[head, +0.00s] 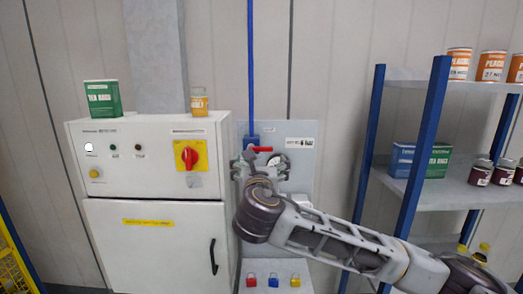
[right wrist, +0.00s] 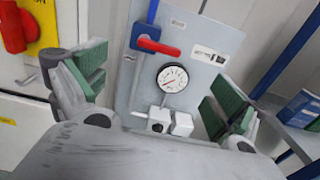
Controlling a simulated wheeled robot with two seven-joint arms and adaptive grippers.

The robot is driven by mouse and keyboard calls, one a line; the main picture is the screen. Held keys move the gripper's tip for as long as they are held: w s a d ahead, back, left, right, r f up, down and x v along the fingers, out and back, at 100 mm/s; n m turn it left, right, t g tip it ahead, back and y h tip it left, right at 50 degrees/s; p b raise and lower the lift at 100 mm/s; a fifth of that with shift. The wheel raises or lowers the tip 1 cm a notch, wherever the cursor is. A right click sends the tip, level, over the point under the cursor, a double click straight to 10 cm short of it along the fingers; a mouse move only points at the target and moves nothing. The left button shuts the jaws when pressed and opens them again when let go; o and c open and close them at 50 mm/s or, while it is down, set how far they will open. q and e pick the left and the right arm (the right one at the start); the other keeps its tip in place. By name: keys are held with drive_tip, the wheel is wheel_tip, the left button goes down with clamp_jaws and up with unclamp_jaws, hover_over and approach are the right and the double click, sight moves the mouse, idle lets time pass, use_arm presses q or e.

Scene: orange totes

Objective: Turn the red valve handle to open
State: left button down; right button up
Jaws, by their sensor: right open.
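The red valve handle (head: 263,149) sits at the foot of the blue vertical pipe, on a grey wall panel. It lies about level, crosswise to the pipe. In the right wrist view the red handle (right wrist: 158,47) points to the right from a blue valve body. My right gripper (head: 262,164) is in front of the panel, just below the handle in the head view. In the right wrist view my right gripper (right wrist: 157,92) is open and empty, its green-padded fingers wide apart, with the handle beyond them. My left gripper is not in view.
A round gauge (right wrist: 172,78) sits below the handle. A white cabinet (head: 150,240) with a red rotary switch (head: 189,157) stands left of the panel. Blue-post shelves (head: 440,190) with cans and boxes stand at the right. Coloured padlocks (head: 273,281) lie below the panel.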

sight(261, 150)
drive_tip(key=shift+w, duration=0.1)
idle(0.3)
drive_tip(key=shift+w+p, duration=1.6)
drive_tip(key=shift+w, duration=5.25)
drive_tip(key=c, duration=1.4)
